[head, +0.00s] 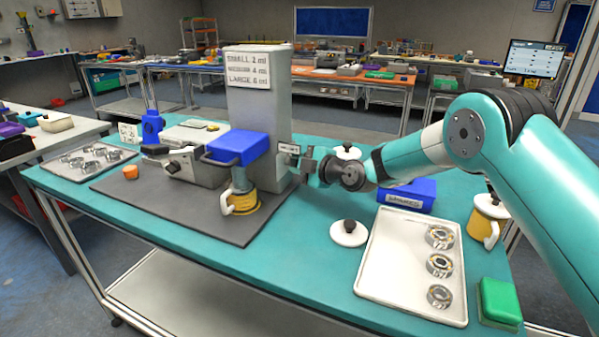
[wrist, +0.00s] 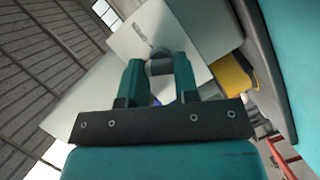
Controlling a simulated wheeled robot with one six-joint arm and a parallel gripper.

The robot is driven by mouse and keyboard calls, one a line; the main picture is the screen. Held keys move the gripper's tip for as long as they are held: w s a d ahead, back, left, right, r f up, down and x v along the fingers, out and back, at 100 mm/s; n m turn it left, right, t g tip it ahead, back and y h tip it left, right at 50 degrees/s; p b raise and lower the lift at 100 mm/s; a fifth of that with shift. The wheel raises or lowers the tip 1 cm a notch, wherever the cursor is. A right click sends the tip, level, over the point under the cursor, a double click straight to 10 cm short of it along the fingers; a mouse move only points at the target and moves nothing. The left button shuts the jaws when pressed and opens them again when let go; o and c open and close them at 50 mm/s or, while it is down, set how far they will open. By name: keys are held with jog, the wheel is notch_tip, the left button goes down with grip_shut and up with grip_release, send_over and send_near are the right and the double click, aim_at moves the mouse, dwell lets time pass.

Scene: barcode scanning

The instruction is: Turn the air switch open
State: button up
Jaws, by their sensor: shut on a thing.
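The air switch (wrist: 160,67) shows in the wrist view as a grey round knob on the side of a tall grey machine (head: 258,100). A small label, too small to read surely, sits beside it. My gripper (head: 303,167) reaches the machine's right side from the right. In the wrist view my gripper (wrist: 158,72) has its two teal fingers on either side of the knob, shut on it. In the head view the fingers hide the knob, and its turned position is hard to tell.
A blue-topped part (head: 240,148) juts from the machine's front over a yellow cup (head: 242,204). A white tray (head: 385,285) with metal rings, a blue box (head: 408,194), a white lid (head: 348,234) and a green block (head: 500,300) lie to the right. The front middle of the table is clear.

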jog(key=shift+w+d+r+m+g+b, duration=0.1)
jog(key=shift+m+g+b, duration=0.1)
jog(key=shift+m+g, duration=1)
jog(key=shift+w+a+m+g+b, duration=0.15)
jog(key=shift+m+g, duration=0.5)
jog(key=shift+m, duration=1.1)
jog(key=shift+w+d+r+m+g+b, duration=0.1)
jog(key=shift+d+m+g+b, duration=0.1)
jog(key=shift+m+g, duration=1)
jog(key=shift+f+m+t, duration=0.1)
jog(key=shift+m+t, duration=0.15)
jog(key=shift+m, duration=0.1)
jog(key=o, duration=0.9)
jog(key=b+v, duration=0.1)
jog(key=v, duration=0.4)
jog(key=b+v, duration=0.1)
jog(key=v, duration=0.5)
jog(key=b+v, duration=0.1)
jog(key=v, duration=0.5)
jog(key=shift+d+f, duration=0.2)
jog(key=shift+d, duration=0.15)
